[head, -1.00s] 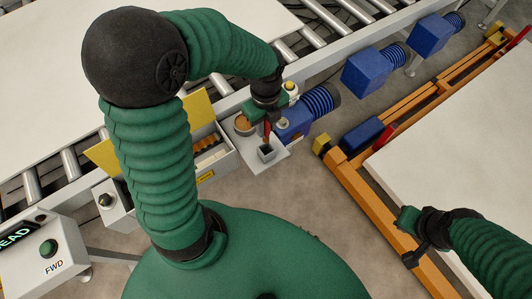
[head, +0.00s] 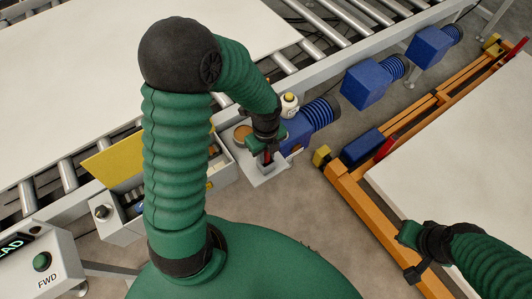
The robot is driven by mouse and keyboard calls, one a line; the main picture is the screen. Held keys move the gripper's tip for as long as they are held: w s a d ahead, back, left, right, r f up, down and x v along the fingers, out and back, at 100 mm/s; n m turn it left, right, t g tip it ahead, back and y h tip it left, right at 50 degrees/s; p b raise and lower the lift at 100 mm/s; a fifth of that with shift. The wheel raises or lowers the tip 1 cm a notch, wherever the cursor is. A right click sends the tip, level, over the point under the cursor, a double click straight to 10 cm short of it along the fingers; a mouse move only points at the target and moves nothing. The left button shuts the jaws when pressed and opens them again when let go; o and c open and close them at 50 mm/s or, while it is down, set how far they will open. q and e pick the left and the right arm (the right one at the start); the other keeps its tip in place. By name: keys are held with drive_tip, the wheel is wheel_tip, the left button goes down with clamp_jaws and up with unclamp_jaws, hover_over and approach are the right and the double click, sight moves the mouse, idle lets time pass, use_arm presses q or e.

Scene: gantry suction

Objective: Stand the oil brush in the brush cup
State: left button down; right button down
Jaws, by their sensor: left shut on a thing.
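My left gripper (head: 264,150) points down over the small shelf beside the conveyor and is shut on the oil brush. A red part of the brush (head: 267,157) shows just below the fingers; the rest is hidden by the gripper. The brush cup (head: 268,169), a small dark square holder, stands on the light grey shelf directly under the brush. The brush's lower end is at the cup's mouth; I cannot tell how far inside it is. My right gripper (head: 410,254) is empty, away at the lower right by the orange frame; its jaw opening is unclear.
A round tan-topped pot (head: 242,132) stands on the shelf left of the gripper. A white bottle (head: 289,104) and a blue motor (head: 318,113) are close behind. A box with a yellow lid (head: 112,157) is at left.

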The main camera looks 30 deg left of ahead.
use_arm(q)
drive_tip(key=shift+f, duration=0.3)
drive_tip(key=shift+f, duration=0.1)
